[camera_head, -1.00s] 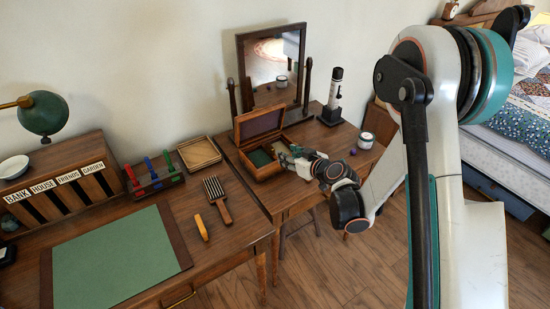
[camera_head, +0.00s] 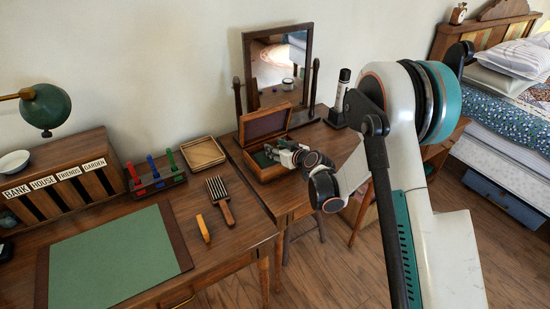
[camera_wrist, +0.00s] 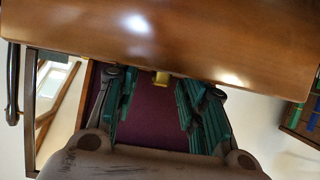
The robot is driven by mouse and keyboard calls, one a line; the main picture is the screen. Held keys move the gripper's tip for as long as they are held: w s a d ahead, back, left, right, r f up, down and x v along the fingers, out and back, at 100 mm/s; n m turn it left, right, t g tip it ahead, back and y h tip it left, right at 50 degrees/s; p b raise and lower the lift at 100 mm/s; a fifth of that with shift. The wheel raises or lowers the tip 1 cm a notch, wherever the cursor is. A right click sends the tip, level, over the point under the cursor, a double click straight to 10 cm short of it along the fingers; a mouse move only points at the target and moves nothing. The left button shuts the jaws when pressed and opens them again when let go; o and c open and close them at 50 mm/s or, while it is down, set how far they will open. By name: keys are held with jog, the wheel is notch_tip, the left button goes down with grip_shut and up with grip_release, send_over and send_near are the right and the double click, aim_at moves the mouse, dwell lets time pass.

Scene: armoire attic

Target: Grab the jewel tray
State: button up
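An open wooden box (camera_head: 268,172) with a purple-lined lid (camera_head: 265,124) stands on the desk below the mirror. A green-lined part (camera_head: 263,159) shows inside it; I cannot tell whether this is a separate jewel tray. My gripper (camera_head: 277,152) reaches over the box's right side. In the wrist view, my gripper (camera_wrist: 158,92) has its teal fingers apart, with the purple lining (camera_wrist: 152,120) visible between them. A wooden panel (camera_wrist: 190,40) with a small brass piece (camera_wrist: 161,78) lies just beyond the fingertips. Nothing is visibly held.
Open floor lies in front.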

jog(key=shift+x, duration=0.8)
grip_shut()
jog(key=shift+s+r, duration=0.1)
jog(key=shift+r, duration=0.05)
